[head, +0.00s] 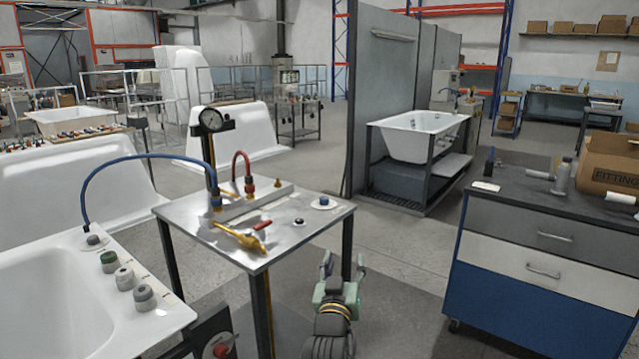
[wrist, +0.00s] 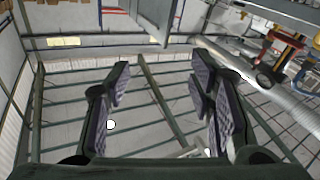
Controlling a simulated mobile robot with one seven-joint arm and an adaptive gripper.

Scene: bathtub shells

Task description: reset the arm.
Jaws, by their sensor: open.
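My gripper (head: 343,264) is in the head view, low in the middle, just right of the metal table's front right leg. Its fingers point up and away from the camera. In the wrist view my gripper (wrist: 162,104) shows its two padded fingers wide apart with nothing between them. Behind the fingers are beams and a pale ceiling-like surface.
A steel table (head: 290,232) with a gauge (head: 211,121), hoses and a brass valve (head: 240,238) stands left of my gripper. A white tub (head: 60,310) is at the left. A blue drawer cabinet (head: 540,290) stands right.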

